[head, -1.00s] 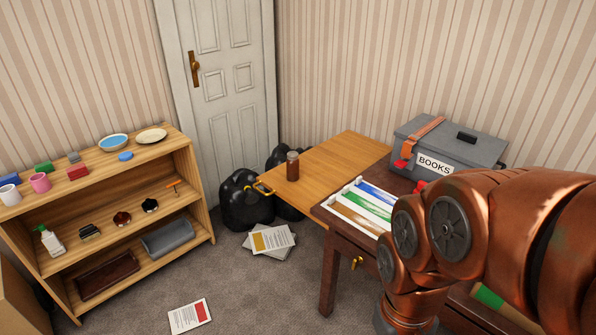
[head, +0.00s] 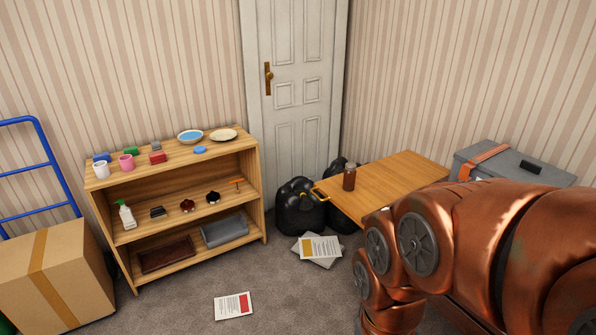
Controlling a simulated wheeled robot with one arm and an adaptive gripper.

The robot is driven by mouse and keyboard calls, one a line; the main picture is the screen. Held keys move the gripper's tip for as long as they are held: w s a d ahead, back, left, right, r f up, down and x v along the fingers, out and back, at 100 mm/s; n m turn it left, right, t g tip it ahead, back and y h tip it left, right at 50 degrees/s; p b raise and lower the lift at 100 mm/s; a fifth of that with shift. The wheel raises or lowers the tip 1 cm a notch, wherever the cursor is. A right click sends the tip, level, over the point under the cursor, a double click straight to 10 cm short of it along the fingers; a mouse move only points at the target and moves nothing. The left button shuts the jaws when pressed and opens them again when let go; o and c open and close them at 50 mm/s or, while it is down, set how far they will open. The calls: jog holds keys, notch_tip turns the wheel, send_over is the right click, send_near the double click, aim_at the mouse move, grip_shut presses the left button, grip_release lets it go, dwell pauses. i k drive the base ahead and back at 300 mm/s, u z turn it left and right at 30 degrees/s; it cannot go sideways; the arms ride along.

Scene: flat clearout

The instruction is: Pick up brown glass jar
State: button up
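The brown glass jar (head: 349,179) stands upright near the left edge of a light wooden table leaf (head: 392,183). My copper-coloured arm fills the lower right of the head view, to the right of and nearer than the jar. My gripper is not visible in this view.
A wooden shelf (head: 257,187) with cups, dishes and small items stands left. Black bags (head: 298,208) sit by the door. Papers (head: 233,306) lie on the carpet. A cardboard box (head: 75,283) and blue hand truck (head: 57,172) are far left. A grey box (head: 548,178) stands right.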

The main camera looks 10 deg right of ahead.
aim_at(349, 173)
jog(key=u, duration=0.65)
jog(key=i, duration=2.85)
jog(key=z, duration=1.45)
jog(key=i, duration=0.45)
jog(key=z, duration=0.35)
